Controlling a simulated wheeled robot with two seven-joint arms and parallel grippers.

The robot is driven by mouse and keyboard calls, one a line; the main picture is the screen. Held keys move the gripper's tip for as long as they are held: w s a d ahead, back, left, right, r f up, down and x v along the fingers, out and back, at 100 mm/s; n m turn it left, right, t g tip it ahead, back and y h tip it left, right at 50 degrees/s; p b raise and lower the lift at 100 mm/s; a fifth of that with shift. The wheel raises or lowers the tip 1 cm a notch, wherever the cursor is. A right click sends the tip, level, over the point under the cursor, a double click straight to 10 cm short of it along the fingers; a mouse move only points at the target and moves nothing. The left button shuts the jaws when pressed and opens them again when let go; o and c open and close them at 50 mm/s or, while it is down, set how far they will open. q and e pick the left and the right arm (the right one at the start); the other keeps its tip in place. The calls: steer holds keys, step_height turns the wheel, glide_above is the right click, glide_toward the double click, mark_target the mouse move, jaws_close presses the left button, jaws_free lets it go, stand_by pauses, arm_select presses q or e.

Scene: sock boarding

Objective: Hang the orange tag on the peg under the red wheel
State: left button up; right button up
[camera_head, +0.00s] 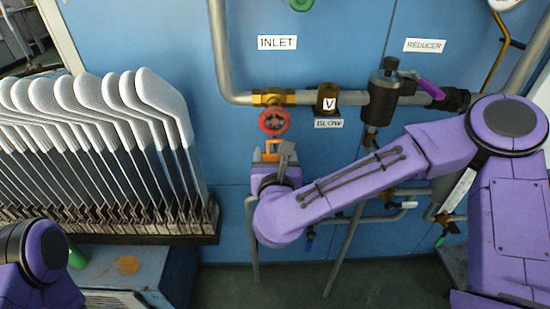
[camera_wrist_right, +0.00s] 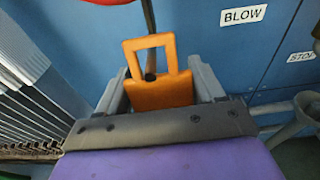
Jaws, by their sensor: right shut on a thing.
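The orange tag (camera_wrist_right: 163,94) is a flat plate with a rectangular opening in its upper part. My right gripper (camera_wrist_right: 158,78) is shut on its lower part, with the opening standing clear above the fingers. In the head view the right gripper (camera_head: 275,155) and the tag (camera_head: 270,146) are just below the red wheel (camera_head: 273,122). A dark rounded end, perhaps the peg (camera_wrist_right: 150,76), shows low in the tag's opening; I cannot tell whether it passes through or lies behind. Part of the red wheel (camera_wrist_right: 149,15) shows above. My left gripper is out of view.
A brass valve and grey pipe (camera_head: 230,60) run above the wheel on the blue wall panel (camera_head: 330,30). A rack of white sock boards (camera_head: 110,110) stands left. A dark filter unit (camera_head: 384,95) hangs right, above my right arm. Thin pipes stand below.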

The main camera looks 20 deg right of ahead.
stand_by(0.4)
steer(key=o, duration=1.1)
steer(key=shift+s, duration=0.1)
